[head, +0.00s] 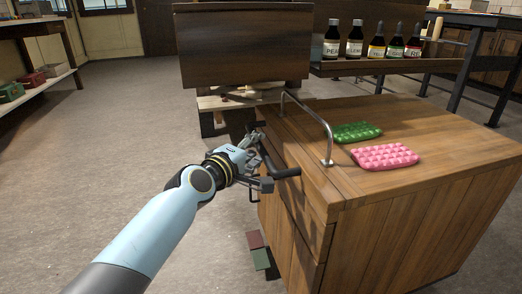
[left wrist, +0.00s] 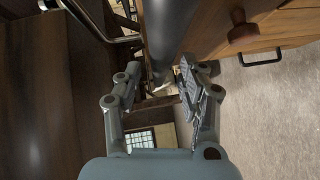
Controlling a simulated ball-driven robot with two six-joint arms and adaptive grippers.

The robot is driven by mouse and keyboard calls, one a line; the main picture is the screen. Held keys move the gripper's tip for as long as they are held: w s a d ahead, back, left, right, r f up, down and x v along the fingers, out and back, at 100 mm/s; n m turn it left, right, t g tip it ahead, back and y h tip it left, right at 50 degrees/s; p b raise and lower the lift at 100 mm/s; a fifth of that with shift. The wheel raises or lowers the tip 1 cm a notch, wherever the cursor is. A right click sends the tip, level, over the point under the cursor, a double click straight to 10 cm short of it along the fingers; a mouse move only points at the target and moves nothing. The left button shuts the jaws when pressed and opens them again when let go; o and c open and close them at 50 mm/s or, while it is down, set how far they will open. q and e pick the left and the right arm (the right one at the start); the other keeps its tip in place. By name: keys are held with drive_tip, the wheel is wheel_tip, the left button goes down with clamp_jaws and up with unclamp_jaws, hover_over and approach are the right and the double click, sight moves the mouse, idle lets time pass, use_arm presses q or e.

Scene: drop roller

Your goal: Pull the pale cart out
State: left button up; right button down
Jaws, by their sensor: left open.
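A pale wooden top (head: 213,103), which looks like the pale cart, shows in the head view behind the wooden cabinet and below a dark brown panel. Most of it is hidden. A dark round bar (head: 288,173) sticks out beside the cabinet's left side; I cannot tell whether it belongs to the cart. My left gripper (head: 260,167) is at this bar. In the left wrist view the jaws (left wrist: 158,87) are open, with the bar (left wrist: 168,40) running between them in the picture. I cannot tell whether they touch it. My right gripper is not in view.
The wooden cabinet (head: 420,215) stands close on the right, with a metal rail (head: 327,135), a green mould (head: 357,132) and a pink mould (head: 385,157) on top. Several bottles (head: 376,48) stand on a shelf behind. The floor (head: 110,130) at left is clear.

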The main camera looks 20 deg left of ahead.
use_arm(q)
drive_tip(key=shift+x, duration=1.15)
clamp_jaws()
